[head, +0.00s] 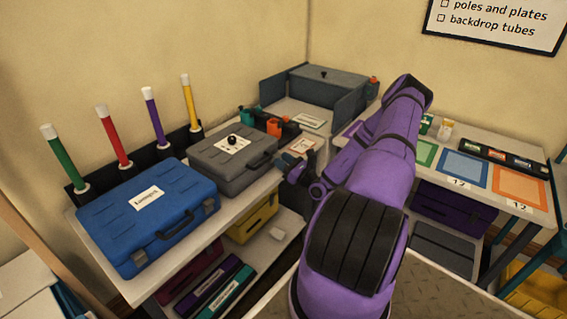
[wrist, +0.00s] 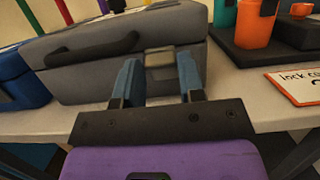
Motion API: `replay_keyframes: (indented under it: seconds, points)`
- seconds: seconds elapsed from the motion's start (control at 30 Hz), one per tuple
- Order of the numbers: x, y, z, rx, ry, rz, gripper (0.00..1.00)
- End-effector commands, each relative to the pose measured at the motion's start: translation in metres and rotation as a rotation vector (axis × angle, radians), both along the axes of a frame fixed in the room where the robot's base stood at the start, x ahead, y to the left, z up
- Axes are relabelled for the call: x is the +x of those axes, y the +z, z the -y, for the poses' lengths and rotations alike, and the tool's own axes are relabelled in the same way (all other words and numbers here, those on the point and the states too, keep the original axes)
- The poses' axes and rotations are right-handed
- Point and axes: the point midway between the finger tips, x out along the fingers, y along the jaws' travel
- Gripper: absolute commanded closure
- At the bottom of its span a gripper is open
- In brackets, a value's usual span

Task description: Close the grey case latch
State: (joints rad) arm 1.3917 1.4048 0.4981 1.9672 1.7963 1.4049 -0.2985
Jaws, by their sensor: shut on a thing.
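The grey case (head: 232,172) stands shut on the left table, with a white label and a black knob on its lid. In the wrist view the case front (wrist: 85,82) fills the upper left, with its dark handle to the left of the latch. The grey case latch (wrist: 160,57) is a pale block on the front, near the right corner. In the head view my gripper (head: 284,163) is at the case's right front; the latch cannot be made out there.
A blue case (head: 150,222) lies to the left of the grey one. Coloured tubes stand behind. Orange and teal items (head: 281,127) sit on a dark tray behind the grey case's right end. A printed card (wrist: 298,84) lies on the table at right in the wrist view.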

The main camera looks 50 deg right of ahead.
Motion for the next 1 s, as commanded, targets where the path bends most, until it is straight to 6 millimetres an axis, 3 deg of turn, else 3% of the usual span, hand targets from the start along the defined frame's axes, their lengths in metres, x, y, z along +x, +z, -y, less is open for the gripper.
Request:
replay_keyframes:
  seconds: [0.3,0.33,0.4,0.43,0.77,1.0]
  points:
    - [0.000,0.001,0.000,-0.001,-0.001,-0.013,0.88]
    - [0.000,0.001,0.000,-0.001,-0.001,-0.013,0.57]
    - [0.000,0.001,0.000,-0.001,-0.001,-0.013,0.41]
    - [0.000,0.001,0.000,-0.001,-0.001,-0.013,0.38]
    - [-0.003,0.000,0.000,-0.001,-0.001,-0.014,0.38]
    - [-0.035,-0.009,0.003,0.001,-0.003,-0.015,0.38]
